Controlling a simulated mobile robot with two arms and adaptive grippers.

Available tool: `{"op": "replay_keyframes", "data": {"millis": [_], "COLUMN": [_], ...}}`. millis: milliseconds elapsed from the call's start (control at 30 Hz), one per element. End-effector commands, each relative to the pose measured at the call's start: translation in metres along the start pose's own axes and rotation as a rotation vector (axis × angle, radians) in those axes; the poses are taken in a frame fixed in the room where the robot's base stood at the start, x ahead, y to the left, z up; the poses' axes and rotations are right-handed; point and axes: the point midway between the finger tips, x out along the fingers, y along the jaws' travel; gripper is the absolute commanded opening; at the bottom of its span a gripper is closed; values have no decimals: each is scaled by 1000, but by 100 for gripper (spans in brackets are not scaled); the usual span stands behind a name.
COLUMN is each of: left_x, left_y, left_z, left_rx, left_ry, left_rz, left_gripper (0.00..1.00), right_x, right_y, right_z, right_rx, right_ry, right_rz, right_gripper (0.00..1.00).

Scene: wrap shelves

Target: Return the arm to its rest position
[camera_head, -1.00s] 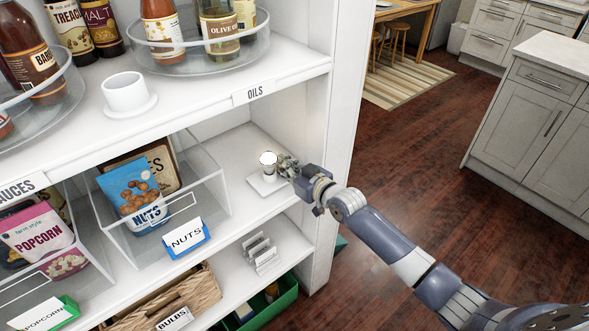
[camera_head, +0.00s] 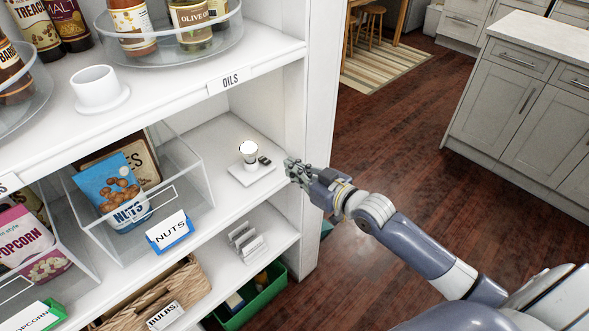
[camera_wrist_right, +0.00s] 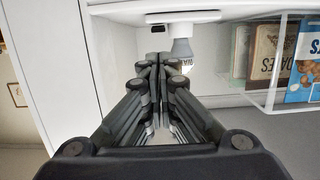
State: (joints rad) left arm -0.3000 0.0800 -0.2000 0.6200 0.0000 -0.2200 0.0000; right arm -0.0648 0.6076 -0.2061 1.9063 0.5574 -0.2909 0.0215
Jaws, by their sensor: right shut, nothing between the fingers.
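My right gripper (camera_head: 290,168) is shut and empty, in front of the right end of the middle shelf (camera_head: 205,130). In the right wrist view, its fingertips (camera_wrist_right: 160,62) are together. A small bulb-shaped object (camera_head: 248,150) stands on a white square base (camera_head: 252,173) with a small dark piece on it, left of the fingers and apart from them. It also shows in the right wrist view (camera_wrist_right: 182,46), just past the fingertips. My left gripper is not in view.
A clear bin (camera_head: 190,175) with a nuts bag (camera_head: 112,190) stands left on the same shelf. The shelf's right side panel (camera_head: 322,100) is close to my gripper. A white cup (camera_head: 96,86) and bottles stand above. Open floor (camera_head: 400,130) lies to the right.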

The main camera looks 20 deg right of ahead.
Motion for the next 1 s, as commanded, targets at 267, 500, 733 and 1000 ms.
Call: {"op": "replay_keyframes", "data": {"millis": [267,500,733,1000], "left_x": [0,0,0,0], "left_y": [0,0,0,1], "left_z": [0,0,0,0], "left_rx": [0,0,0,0], "left_ry": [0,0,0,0], "left_rz": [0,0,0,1], "left_gripper": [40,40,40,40], "right_x": [0,1,-2,-61], "right_y": [0,4,33,27], "right_z": [0,13,138,338], "right_rx": [0,5,41,72], "right_ry": [0,-20,-213,-547], "right_rz": [0,13,122,222], "right_gripper": [0,0,0,0]}}
